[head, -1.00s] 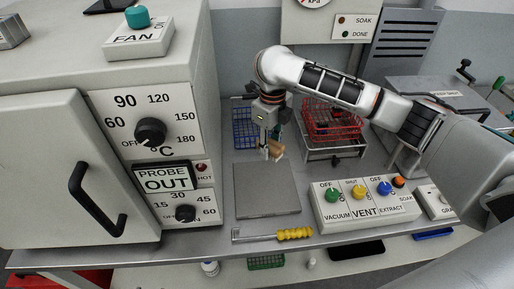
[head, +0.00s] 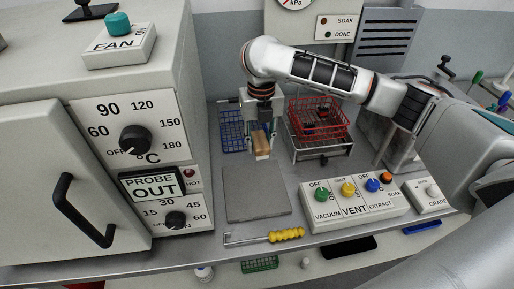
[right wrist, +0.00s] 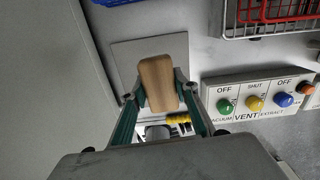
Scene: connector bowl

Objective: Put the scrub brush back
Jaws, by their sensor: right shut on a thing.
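The scrub brush shows as a tan wooden block in the head view (head: 262,144) and in the right wrist view (right wrist: 158,82). My right gripper (head: 260,136) is shut on it, with one teal-sided finger on each side in the right wrist view. It holds the brush near the back edge of a grey square mat (head: 256,198); I cannot tell how far above the bench. The bristles are hidden. My left gripper is not in view.
Behind stand a blue wire basket (head: 231,130) and a red wire basket (head: 318,118) on a rack. A control box (head: 352,205) with coloured knobs is right of the mat. A yellow-handled tool (head: 286,235) lies in front. The oven (head: 140,185) walls off the left.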

